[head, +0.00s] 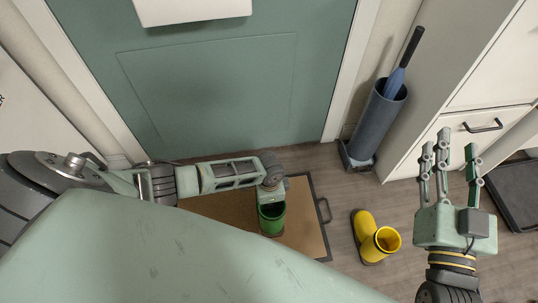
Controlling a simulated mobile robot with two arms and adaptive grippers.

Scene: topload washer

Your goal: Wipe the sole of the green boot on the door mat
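The green boot (271,218) is at the right part of the brown door mat (305,222), its round opening facing up towards me. Its foot and sole are hidden, so I cannot tell whether it touches the mat. My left arm reaches in from the left over the mat, and my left gripper (272,186) is at the boot's top edge, pointing down. Its fingers are mostly hidden, so its grip cannot be made out. My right gripper (449,158) is open and empty, its fingers spread, over the floor at the right.
The mat has a dark frame with a handle (323,210). A grey umbrella stand (374,125) holds a blue umbrella. A green door (210,85), white cabinet (460,128) and dark tray (516,190) border the space.

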